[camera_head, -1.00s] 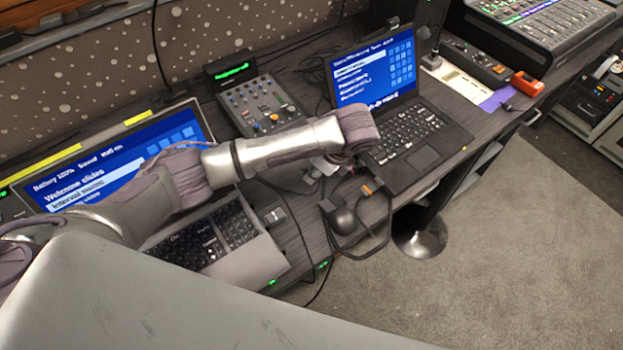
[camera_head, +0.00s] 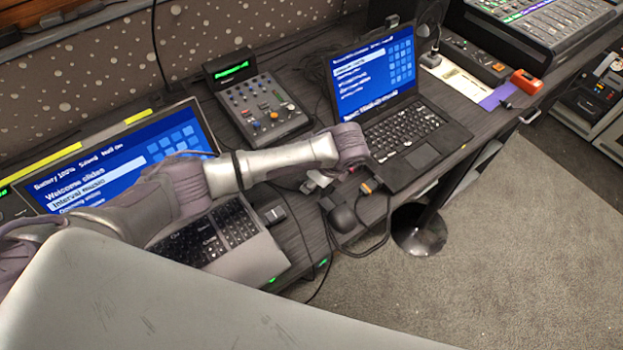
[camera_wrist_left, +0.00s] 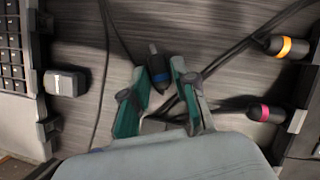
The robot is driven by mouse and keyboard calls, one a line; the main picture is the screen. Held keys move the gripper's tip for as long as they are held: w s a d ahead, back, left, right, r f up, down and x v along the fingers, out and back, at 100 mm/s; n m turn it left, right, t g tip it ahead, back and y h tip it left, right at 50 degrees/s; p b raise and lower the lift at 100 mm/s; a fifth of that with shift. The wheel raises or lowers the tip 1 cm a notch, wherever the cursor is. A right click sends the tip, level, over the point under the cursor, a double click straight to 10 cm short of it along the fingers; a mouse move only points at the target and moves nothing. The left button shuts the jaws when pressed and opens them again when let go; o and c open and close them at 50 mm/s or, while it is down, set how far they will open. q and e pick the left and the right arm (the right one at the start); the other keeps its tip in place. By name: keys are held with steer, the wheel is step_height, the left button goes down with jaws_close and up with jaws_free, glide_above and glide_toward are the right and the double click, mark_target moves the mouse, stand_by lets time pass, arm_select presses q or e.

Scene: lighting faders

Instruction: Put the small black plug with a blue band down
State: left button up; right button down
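The small black plug with a blue band (camera_wrist_left: 158,70) is between the fingertips of my left gripper (camera_wrist_left: 161,78) in the left wrist view, its narrow tip pointing up in the picture. The teal fingers lean in close on both sides of it and appear shut on it. The dark wood desk (camera_wrist_left: 215,45) lies behind the plug; I cannot tell whether the plug touches it. In the head view my left gripper (camera_head: 320,182) points down at the desk between the two laptops, and the plug cannot be made out there. My right gripper is not in view.
A black plug with an orange band (camera_wrist_left: 286,46) and one with a magenta band (camera_wrist_left: 265,113) lie at the right in the wrist view. Cables cross the desk. A mouse (camera_head: 342,218) and the right laptop (camera_head: 405,140) are close by.

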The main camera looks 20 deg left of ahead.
arm_select(q)
steer(key=shift+o, duration=1.2)
steer(key=shift+r, duration=0.1)
steer(key=shift+r, duration=0.35)
steer(key=p+v, duration=0.1)
steer(key=v, duration=1)
steer(key=shift+s+d+r, duration=0.1)
steer(key=shift+d+r, duration=0.1)
steer(key=shift+r, duration=0.15)
